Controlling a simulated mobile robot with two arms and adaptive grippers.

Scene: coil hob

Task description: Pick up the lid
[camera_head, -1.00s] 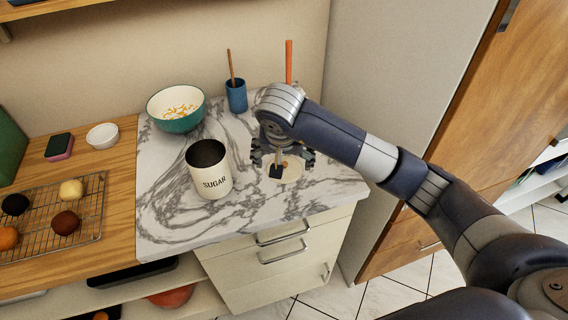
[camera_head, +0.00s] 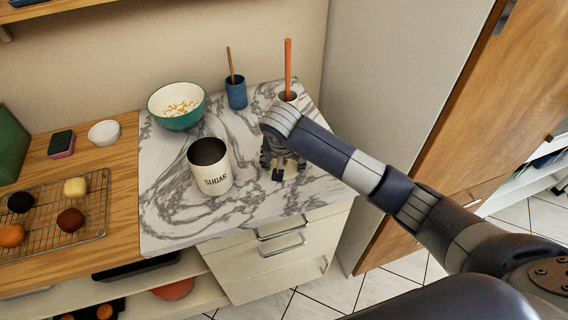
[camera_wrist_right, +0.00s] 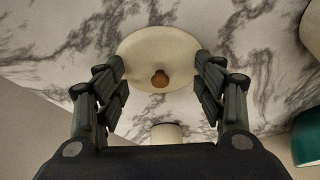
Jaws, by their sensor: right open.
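The lid is a round cream disc with a small brown knob. In the wrist view the lid (camera_wrist_right: 152,43) lies flat on the marble top, with its knob (camera_wrist_right: 160,79) between my fingers. In the head view my right gripper (camera_head: 283,168) is over the lid and hides most of it. My right gripper (camera_wrist_right: 161,72) is open, with a finger on each side of the knob and nothing held. I cannot tell whether the fingertips touch the lid. The open sugar canister (camera_head: 212,177) stands upright to the left of the gripper. My left gripper is out of view.
A cooling rack (camera_head: 90,218) with several round items is at left. Marble in front of the canister is clear.

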